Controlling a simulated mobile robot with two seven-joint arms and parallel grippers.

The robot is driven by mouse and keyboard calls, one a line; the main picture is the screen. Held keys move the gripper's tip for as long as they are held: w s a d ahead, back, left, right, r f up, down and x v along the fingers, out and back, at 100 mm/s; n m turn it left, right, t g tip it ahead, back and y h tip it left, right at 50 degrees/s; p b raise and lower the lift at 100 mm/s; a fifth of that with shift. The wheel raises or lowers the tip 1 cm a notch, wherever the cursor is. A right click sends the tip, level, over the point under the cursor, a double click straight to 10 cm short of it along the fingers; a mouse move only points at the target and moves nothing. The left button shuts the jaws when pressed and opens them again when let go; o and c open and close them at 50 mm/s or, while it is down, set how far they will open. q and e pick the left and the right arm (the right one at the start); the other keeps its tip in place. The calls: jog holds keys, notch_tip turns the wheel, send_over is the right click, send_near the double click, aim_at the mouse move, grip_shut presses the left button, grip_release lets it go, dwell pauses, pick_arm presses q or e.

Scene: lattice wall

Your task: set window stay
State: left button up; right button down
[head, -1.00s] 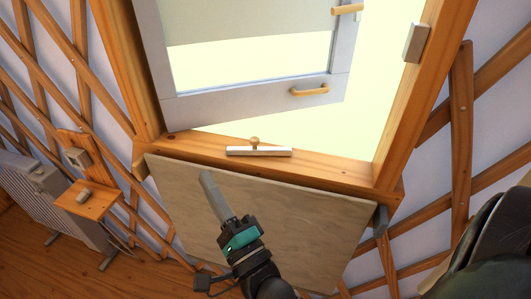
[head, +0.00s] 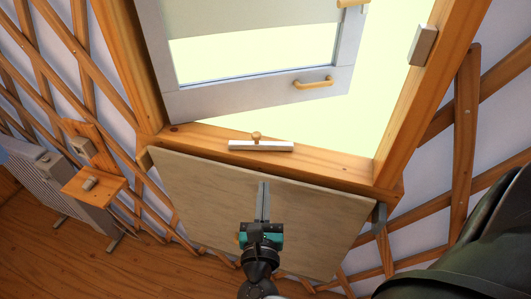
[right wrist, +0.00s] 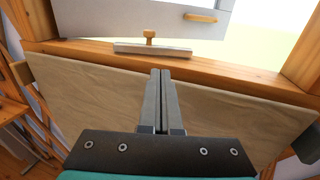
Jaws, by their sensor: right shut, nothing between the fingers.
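The window sash (head: 262,95) is grey-white and stands ajar in its wooden frame, with a brass handle (head: 313,84) on its lower rail. The window stay (head: 261,146) is a pale bar with a brass knob (head: 256,135), lying along the wooden sill (head: 335,167). In the right wrist view the stay (right wrist: 153,50) is beyond my fingertips. My right gripper (head: 263,185) is shut and empty, in front of the board below the sill, and apart from the stay. It also shows in the right wrist view (right wrist: 160,75). My left gripper is not in view.
A pale board (head: 200,190) hangs below the sill. A grey block (head: 422,45) sits on the right jamb. A small wooden shelf (head: 94,194) and a radiator (head: 55,190) are at the left. Lattice slats line the walls.

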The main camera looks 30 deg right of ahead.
aim_at(266, 147)
jog(key=p+x, duration=0.1)
jog(key=x, duration=1)
jog(key=shift+d+p, duration=0.1)
jog(key=shift+p, duration=0.3)
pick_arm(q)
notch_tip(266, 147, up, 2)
